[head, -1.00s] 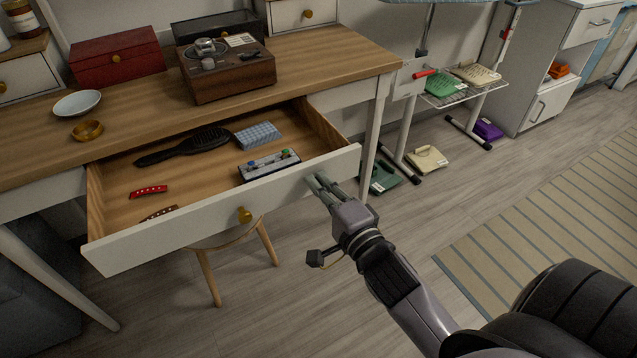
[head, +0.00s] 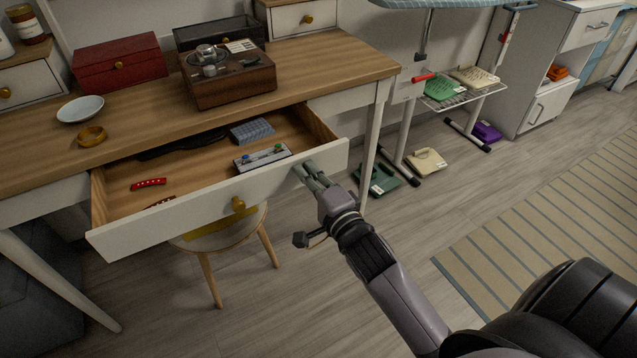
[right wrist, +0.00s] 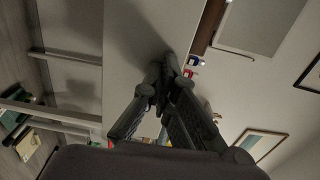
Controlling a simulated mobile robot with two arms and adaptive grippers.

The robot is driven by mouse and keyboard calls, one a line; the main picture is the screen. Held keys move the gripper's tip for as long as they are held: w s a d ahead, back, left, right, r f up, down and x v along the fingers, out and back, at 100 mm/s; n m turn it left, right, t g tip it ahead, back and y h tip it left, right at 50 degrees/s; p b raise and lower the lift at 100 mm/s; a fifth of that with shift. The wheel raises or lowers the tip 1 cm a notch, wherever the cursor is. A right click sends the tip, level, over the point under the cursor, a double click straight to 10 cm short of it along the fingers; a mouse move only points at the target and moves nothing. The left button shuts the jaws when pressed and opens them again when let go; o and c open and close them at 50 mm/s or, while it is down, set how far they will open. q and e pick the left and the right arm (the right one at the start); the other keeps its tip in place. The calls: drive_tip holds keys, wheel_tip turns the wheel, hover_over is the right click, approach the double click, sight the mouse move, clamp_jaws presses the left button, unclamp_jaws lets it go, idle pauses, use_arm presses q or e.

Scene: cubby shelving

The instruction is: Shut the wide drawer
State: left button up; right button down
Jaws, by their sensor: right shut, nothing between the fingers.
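The wide drawer (head: 222,208) stands partly open under the wooden desk top, with a white front and a round brass knob (head: 238,204). My right gripper (head: 302,170) is shut and empty, its fingertips at the right part of the drawer front, near its top edge. In the right wrist view the closed fingers (right wrist: 165,72) meet the pale drawer front (right wrist: 140,35); whether they press on it is hard to tell. My left gripper is not in view.
The drawer holds a dark hairbrush (head: 180,148), a blue box (head: 252,131), a grey device (head: 262,158) and a red item (head: 148,184). A stool (head: 225,240) stands below. A record player (head: 228,75) sits on the desk.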

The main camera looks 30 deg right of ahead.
sight(298, 159)
drive_tip(key=w, duration=0.3)
drive_tip(key=w+p, duration=0.1)
drive_tip(key=shift+w+r, duration=0.25)
drive_tip(key=shift+w, duration=0.05)
drive_tip(key=w, duration=0.7)
drive_tip(key=shift+f+p, duration=0.2)
drive_tip(key=shift+p, duration=0.1)
drive_tip(key=w+b, duration=0.1)
drive_tip(key=w, duration=0.7)
drive_tip(key=shift+f, duration=0.1)
drive_tip(key=shift+w, duration=0.7)
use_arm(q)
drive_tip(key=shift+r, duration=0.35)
use_arm(e)
drive_tip(key=shift+r, duration=0.4)
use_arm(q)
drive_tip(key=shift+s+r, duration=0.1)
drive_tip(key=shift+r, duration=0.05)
